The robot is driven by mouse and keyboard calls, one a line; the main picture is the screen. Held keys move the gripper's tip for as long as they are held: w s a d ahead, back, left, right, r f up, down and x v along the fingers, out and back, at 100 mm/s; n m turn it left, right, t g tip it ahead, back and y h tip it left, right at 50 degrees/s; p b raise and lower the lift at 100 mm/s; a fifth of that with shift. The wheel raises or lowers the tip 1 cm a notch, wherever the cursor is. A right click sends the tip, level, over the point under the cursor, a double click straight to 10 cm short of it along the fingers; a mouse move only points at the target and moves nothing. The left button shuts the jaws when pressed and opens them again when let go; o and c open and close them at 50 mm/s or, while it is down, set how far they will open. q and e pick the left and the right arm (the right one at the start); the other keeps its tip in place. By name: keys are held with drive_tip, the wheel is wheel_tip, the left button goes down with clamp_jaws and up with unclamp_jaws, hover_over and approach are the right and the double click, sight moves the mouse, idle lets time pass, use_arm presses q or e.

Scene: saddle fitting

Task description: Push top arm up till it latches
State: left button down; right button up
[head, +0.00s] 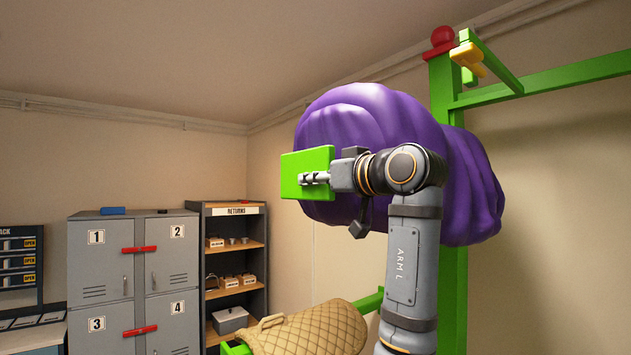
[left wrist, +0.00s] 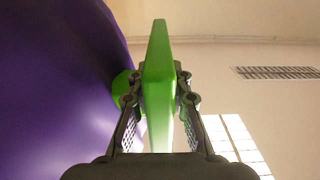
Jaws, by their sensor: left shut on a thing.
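A green end plate (head: 305,165) stands at the near end of the top arm, in front of a big purple padded saddle (head: 350,110). The saddle hides most of that arm. My left gripper (head: 316,178) is shut on the plate's edge from the right. In the left wrist view the plate (left wrist: 158,60) stands between the two fingers, with a green stub (left wrist: 121,88) joining it on the left beside the purple saddle (left wrist: 50,70). A green post (head: 441,95) with a red ball on top rises behind the saddle. My right gripper is not in view.
A yellow piece (head: 467,58) sits on a green bar (head: 492,62) near the post's top. A tan quilted pad (head: 310,330) lies on a lower green arm. Grey lockers (head: 135,265) and a returns shelf (head: 235,260) stand at the left. The air left of the plate is clear.

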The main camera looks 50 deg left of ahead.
use_arm(q)
drive_tip(key=c, duration=1.3)
unclamp_jaws()
drive_tip(key=shift+r, duration=0.3)
drive_tip(key=shift+o, duration=0.4)
drive_tip(key=shift+a, duration=0.15)
drive_tip(key=shift+f, duration=0.1)
